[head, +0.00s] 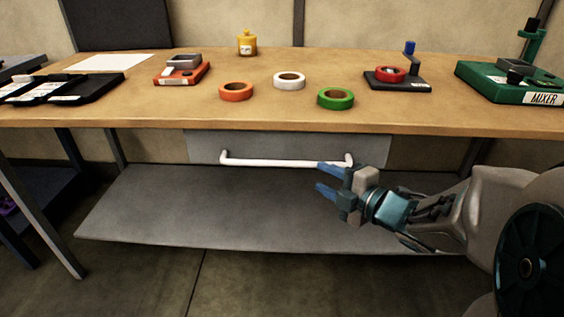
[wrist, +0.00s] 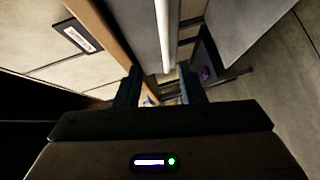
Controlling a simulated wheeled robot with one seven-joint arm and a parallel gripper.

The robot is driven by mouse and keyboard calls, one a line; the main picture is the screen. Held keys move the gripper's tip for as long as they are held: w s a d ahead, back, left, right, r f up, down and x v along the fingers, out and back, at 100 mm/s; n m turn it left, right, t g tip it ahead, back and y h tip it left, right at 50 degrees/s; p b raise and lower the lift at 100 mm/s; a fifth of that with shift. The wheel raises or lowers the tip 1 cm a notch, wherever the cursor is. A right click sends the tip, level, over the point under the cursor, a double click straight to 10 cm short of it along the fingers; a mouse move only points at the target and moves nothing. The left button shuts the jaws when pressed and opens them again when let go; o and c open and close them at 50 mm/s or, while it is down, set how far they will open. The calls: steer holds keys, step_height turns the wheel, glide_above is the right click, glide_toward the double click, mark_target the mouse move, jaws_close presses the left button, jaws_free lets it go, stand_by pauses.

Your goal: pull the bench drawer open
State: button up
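The bench drawer (head: 290,147) is a grey front under the wooden bench top, and it looks shut. Its white bar handle (head: 270,162) runs across the front. My gripper (head: 322,178) is at the right part of the handle, with blue fingers pointing left and apart. In the head view the upper finger is close to the bar; I cannot tell if it touches. In the wrist view the handle (wrist: 167,40) runs down toward the gap between the fingers (wrist: 160,85), which are open. The drawer front (wrist: 142,30) shows beside it.
A grey lower shelf (head: 200,210) lies below the drawer. The space in front of the drawer looks clear.

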mark_target(283, 165)
steer(key=shift+n+g+y, duration=0.3)
steer(key=shift+n+y, duration=0.2)
steer(key=p+x, duration=0.1)
steer(key=x, duration=0.3)
steer(key=p+x, duration=0.1)
steer(key=x, duration=0.4)
steer(key=f+p+x, duration=0.1)
steer(key=x, duration=0.4)
steer(key=shift+s+a, duration=0.25)
steer(key=shift+s, duration=0.1)
jaws_close()
